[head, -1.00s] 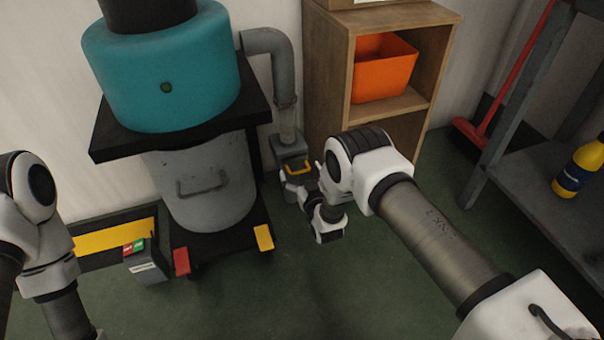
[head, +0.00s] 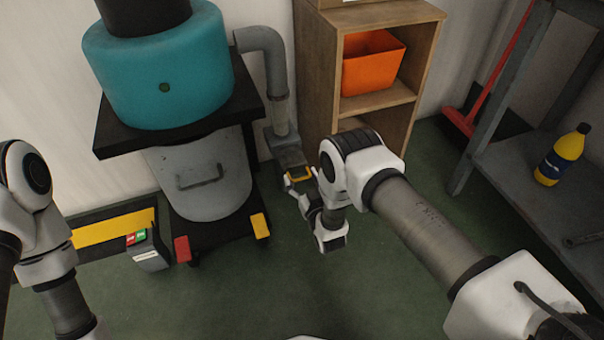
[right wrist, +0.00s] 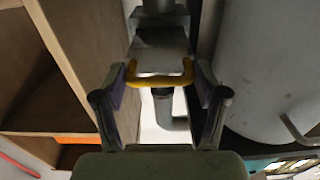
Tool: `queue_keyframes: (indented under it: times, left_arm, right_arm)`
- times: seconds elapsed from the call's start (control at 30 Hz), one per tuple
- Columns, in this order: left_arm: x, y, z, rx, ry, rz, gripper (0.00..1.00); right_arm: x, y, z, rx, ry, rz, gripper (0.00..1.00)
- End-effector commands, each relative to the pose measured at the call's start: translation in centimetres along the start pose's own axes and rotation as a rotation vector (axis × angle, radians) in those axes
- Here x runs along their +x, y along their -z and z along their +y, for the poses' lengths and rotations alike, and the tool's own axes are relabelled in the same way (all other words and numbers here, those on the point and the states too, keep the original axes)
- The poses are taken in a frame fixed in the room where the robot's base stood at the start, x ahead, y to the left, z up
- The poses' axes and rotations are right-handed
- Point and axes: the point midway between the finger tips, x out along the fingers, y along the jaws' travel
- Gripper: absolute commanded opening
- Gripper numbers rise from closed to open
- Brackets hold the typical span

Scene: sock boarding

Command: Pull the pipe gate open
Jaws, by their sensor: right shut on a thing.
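The pipe gate is a grey metal slide plate (head: 291,157) with a yellow handle (head: 299,175), low on the grey pipe (head: 279,110). The plate sticks out of its housing toward me. My right gripper (head: 298,184) is at the handle, shut on it. In the right wrist view, the fingers (right wrist: 160,88) stand at both ends of the yellow handle (right wrist: 160,83), with the metal plate (right wrist: 161,58) beyond it. My left arm shows at the left edge of the head view, but its gripper is out of view.
A teal and grey dust collector (head: 205,180) stands left of the pipe. A wooden shelf (head: 388,100) with an orange bin (head: 371,64) stands right of it. A grey bench (head: 520,190) bears a yellow bottle (head: 563,155).

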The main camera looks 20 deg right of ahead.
Motion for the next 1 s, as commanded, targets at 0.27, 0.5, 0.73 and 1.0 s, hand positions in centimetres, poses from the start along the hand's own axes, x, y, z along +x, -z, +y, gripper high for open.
queue_keyframes:
  times: [0.27,0.5,0.73,1.0]
  left_arm:
    - [0.0,0.0,0.0,0.000,0.000,0.000,0.40]
    - [0.7,0.1,-0.4,-0.002,-0.019,0.001,0.40]
    - [0.8,0.0,-0.4,-0.002,-0.021,0.001,0.40]
    - [0.8,0.0,-0.4,-0.001,-0.020,0.001,0.40]
  right_arm:
    - [0.0,0.0,0.0,0.000,-0.001,0.001,0.97]
    - [-0.2,0.0,0.0,0.000,-0.001,0.000,0.97]
    - [-4.2,-0.1,0.0,0.000,-0.001,-0.004,0.97]
    - [-10.6,0.0,0.1,0.000,-0.001,-0.002,0.97]
